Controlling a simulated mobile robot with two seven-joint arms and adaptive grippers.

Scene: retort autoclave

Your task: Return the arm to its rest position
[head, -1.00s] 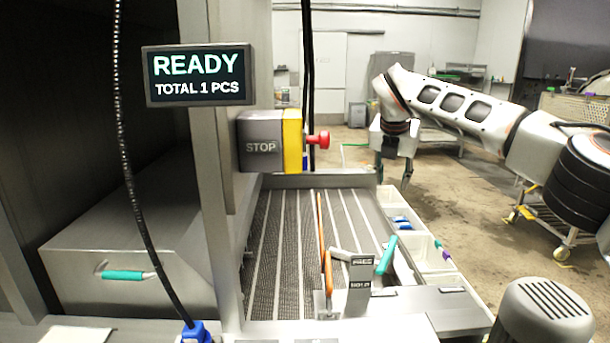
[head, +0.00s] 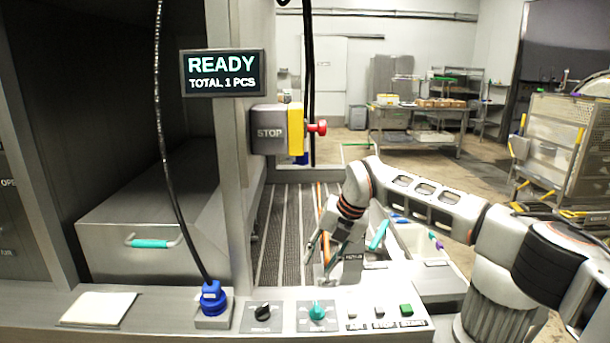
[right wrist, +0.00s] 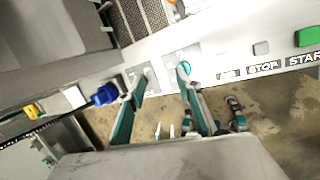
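My right arm reaches in from the right in the head view, bent, with its gripper (head: 318,257) pointing down over the near end of the slatted conveyor bed (head: 284,225), just behind the control panel (head: 345,310). In the right wrist view the right gripper's two teal-lined fingers (right wrist: 158,78) stand apart with nothing between them. The panel (right wrist: 215,62) lies beyond the fingertips there, with the teal knob close to one finger. I cannot tell how far above the panel they are. My left gripper is not in view.
A STOP box (head: 277,131) with a red button and a READY screen (head: 222,73) hang above the bed. A blue plug (head: 213,300) with a black cable stands on the panel's left. Shallow bins (head: 425,245) line the right side. Open floor lies behind.

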